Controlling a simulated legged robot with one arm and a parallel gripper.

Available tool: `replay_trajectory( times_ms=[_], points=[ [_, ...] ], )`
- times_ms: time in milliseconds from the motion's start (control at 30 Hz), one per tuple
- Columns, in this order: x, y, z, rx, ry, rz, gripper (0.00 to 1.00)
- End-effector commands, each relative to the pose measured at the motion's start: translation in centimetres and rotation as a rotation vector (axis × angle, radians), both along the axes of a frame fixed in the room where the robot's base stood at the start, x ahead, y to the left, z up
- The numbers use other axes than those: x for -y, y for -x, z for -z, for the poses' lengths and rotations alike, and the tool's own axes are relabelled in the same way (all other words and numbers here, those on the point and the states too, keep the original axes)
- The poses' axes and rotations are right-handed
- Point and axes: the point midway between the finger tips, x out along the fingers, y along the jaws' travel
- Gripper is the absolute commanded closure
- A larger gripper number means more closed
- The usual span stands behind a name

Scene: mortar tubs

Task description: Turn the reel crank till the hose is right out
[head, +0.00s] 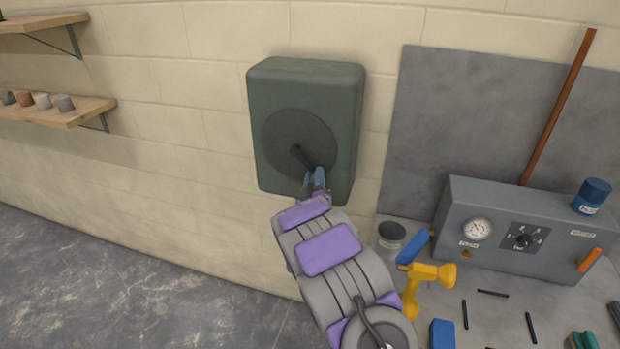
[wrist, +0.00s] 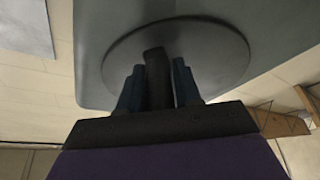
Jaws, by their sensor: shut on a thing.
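The hose reel is a dark green box (head: 307,85) fixed to the block wall, with a round disc (head: 275,125) on its front. A dark crank arm (head: 304,157) runs from the disc's middle down and right to my gripper (head: 315,182). My gripper is shut on the crank's handle at the lower right of the disc. In the wrist view the dark handle (wrist: 157,75) stands between the two blue fingers of my gripper (wrist: 158,90), in front of the disc (wrist: 215,50). I see no hose in either view.
On the right, a workbench (head: 470,305) holds a grey control box (head: 510,230), a yellow drill (head: 425,283), a dark pot (head: 391,236) and several small tools. A shelf (head: 60,111) with small pots is on the left wall. The floor (head: 120,270) at left is clear.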

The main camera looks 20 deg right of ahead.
Motion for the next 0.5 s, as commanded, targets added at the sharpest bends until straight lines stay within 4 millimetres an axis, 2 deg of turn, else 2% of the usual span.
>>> replay_trajectory(
  times_ms=[33, 467, 500],
  points=[
    [0.29, 0.01, -1.04, 0.018, 0.006, 0.005, 1.0],
    [0.14, -0.04, -1.3, 0.017, 0.016, 0.002, 1.0],
    [0.13, -0.05, -1.32, 0.018, 0.015, 0.002, 0.66]
  ],
)
